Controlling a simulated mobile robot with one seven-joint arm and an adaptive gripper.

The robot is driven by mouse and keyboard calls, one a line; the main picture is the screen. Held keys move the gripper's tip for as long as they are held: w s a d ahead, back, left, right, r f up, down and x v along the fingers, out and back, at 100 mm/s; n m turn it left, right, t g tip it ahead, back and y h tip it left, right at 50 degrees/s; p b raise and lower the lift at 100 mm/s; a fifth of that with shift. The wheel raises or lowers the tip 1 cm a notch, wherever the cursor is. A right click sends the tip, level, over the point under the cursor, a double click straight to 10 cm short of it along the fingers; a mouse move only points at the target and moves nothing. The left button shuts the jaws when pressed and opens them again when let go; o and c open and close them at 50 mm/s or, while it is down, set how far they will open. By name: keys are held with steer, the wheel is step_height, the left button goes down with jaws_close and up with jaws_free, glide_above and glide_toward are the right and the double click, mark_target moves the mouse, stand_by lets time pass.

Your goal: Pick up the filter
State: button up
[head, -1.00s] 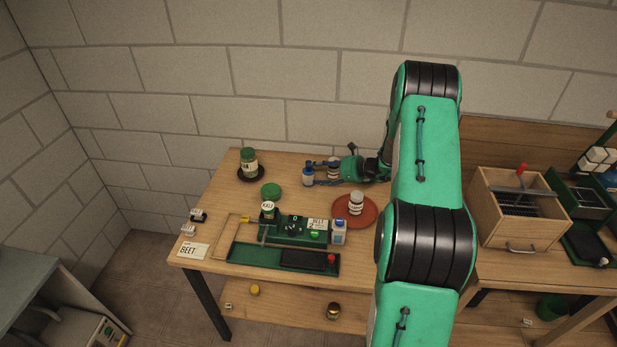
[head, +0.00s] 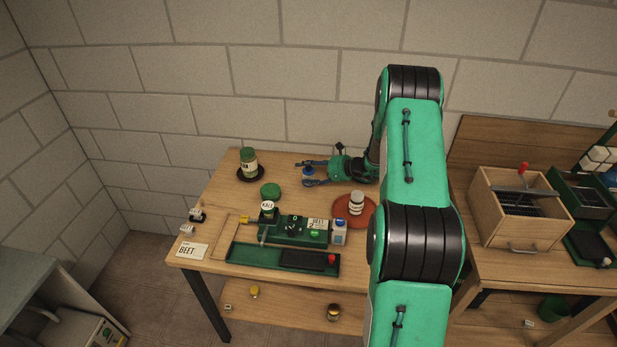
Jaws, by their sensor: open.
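My gripper (head: 307,173) is open over the back middle of the wooden table, pointing left. A small blue-capped bottle (head: 308,171) shows between its two fingers, with much of its body hidden by them. I cannot tell whether the fingers touch it. No item is clearly marked as the filter. A white item with a blue part (head: 339,232) stands at the right end of a green device, well in front of my gripper. I cannot tell which of these, if either, is the filter.
A white jar stands on a red-brown saucer (head: 367,220) in front of my gripper. A green-lidded jar (head: 248,160) stands at the back left. The green device (head: 290,229) and a long green tray (head: 262,258) fill the front. A wooden box (head: 483,215) stands at right.

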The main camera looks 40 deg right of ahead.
stand_by(0.4)
steer(key=c, duration=1.1)
steer(key=shift+r, duration=0.1)
steer(key=shift+r, duration=0.5)
steer(key=c, duration=0.4)
steer(key=shift+r+p, duration=0.3)
steer(key=shift+r, duration=0.1)
steer(key=shift+s+a+r+p, duration=0.1)
steer(key=shift+s+r+p, duration=0.05)
steer(key=shift+r, duration=0.35)
steer(key=shift+s+r+p, duration=0.1)
steer(key=shift+r+p, duration=0.05)
steer(key=shift+r, duration=0.3)
steer(key=s+a+p, duration=0.1)
steer(key=s+a, duration=0.2)
steer(key=s, duration=0.4)
steer(key=s+a+r, duration=0.1)
steer(key=s+a, duration=0.3)
steer(key=s, duration=0.2)
steer(key=shift+s+p, duration=0.35)
steer(key=shift+s, duration=0.05)
steer(key=shift+r, duration=0.1)
